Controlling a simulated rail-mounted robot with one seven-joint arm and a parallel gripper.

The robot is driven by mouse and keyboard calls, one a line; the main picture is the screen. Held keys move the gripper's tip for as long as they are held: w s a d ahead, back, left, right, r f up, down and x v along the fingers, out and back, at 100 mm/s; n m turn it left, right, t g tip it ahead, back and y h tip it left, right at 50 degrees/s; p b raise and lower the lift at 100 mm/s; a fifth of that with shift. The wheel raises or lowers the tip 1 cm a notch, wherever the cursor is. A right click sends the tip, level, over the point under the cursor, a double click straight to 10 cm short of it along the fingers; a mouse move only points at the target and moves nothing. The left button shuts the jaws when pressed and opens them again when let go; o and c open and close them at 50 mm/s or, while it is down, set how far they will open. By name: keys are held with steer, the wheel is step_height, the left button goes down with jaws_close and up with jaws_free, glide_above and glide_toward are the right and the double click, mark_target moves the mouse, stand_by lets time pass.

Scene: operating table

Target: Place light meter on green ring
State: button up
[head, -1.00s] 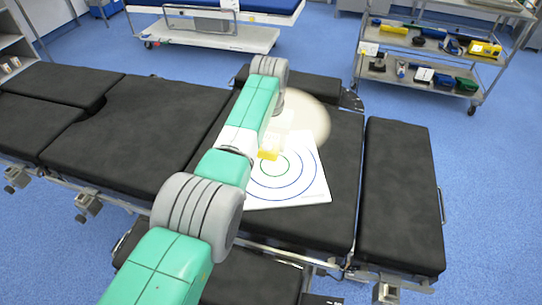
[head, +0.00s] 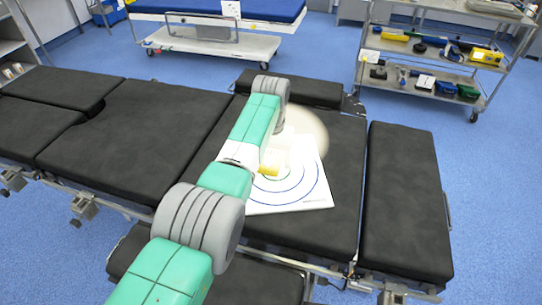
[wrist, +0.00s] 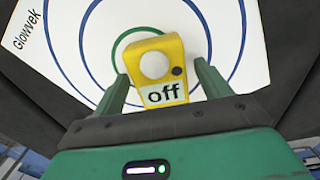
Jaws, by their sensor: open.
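The light meter is a yellow block with a white dome and an "off" label, in the wrist view (wrist: 159,68). It also shows at my gripper in the head view (head: 269,169). My gripper (wrist: 161,72) is open, with one finger on each side of the meter. The green ring (wrist: 120,45) is the innermost ring on a white board. The meter covers much of the ring in the wrist view, and the ring's upper-left arc shows. I cannot tell whether the meter's underside touches the board.
The white board (head: 312,199) with blue rings lies on the black operating table (head: 343,150). A bright round light patch falls on the table by my wrist. A metal cart (head: 433,66) with tools stands at the back right. A blue-topped trolley (head: 215,10) stands behind.

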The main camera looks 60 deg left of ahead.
mark_target(271, 156)
step_height(271, 156, up, 12)
steer(key=p, duration=0.5)
steer(key=shift+r, duration=0.15)
